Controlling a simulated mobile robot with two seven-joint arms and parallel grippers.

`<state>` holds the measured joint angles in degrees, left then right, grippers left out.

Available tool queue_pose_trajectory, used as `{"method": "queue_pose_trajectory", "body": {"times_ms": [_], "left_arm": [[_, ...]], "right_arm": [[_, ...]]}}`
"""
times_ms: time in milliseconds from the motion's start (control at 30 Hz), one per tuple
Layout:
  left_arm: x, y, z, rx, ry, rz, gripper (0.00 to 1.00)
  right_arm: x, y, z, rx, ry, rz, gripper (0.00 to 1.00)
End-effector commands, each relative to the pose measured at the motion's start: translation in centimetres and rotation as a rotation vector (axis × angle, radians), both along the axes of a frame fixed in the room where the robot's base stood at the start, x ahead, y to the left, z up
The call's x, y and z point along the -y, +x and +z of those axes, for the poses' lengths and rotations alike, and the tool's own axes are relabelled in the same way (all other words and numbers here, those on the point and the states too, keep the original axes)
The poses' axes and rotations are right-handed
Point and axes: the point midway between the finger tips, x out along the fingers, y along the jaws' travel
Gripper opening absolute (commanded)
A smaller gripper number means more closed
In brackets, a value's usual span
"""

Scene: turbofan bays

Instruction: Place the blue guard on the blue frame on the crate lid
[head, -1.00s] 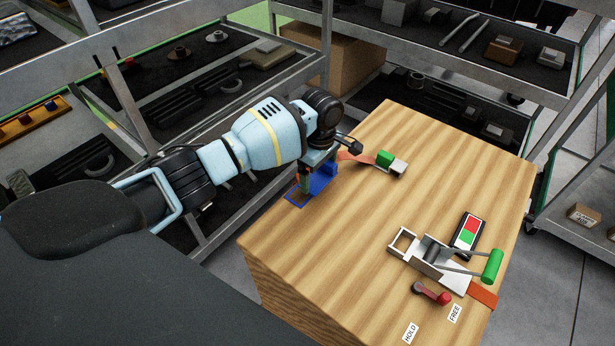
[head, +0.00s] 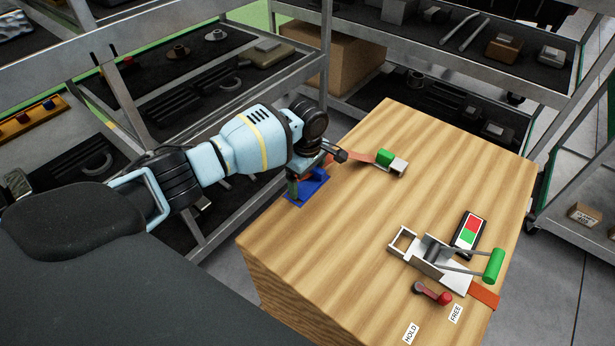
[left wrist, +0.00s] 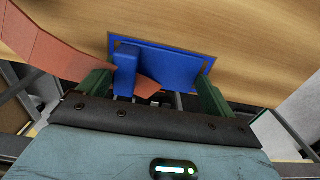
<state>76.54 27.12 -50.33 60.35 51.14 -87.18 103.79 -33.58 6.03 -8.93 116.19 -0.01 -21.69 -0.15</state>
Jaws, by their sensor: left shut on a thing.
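The blue guard (left wrist: 165,68), a plate with a raised block at one side, is between the green fingers of my left gripper (left wrist: 155,92), which is shut on it. In the head view the guard (head: 317,176) is partly hidden by my left gripper (head: 305,180). The blue frame (head: 300,201) is a flat outline near the left edge of the wooden crate lid (head: 400,230). In the left wrist view the frame (left wrist: 205,58) shows as a thin border around the guard. I cannot tell whether the guard touches the lid. My right gripper is not in view.
An orange strap (head: 355,160) runs beside my left gripper to a metal fitting with a green block (head: 385,157). A lever clamp with a green handle (head: 492,266), a red-green panel (head: 468,232) and a red-knobbed lever (head: 434,294) sit at the lid's right. Shelves stand behind.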

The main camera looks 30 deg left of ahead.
Motion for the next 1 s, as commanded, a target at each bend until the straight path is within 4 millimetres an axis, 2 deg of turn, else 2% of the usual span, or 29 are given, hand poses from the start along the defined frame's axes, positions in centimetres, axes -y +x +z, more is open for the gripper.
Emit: {"method": "queue_pose_trajectory", "body": {"times_ms": [133,167,233,467,567,667,1000], "left_arm": [[0.0,0.0,-0.3,0.000,0.000,0.000,0.68],[0.0,0.0,-0.3,0.000,0.000,0.000,0.93],[0.0,0.0,-0.3,0.000,0.001,0.000,1.00],[0.0,0.0,-0.2,0.000,0.001,0.000,1.00],[0.0,0.0,0.4,0.002,0.000,-0.001,1.00],[0.0,0.1,1.8,0.003,0.000,-0.001,1.00],[0.1,0.1,8.6,0.005,-0.002,0.000,1.00]], "right_arm": [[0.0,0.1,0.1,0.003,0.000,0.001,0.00],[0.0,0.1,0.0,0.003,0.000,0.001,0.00],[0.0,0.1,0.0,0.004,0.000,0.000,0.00],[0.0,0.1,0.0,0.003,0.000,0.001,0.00],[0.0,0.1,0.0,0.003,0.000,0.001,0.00],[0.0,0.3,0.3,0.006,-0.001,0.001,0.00],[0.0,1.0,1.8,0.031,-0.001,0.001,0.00]]}}
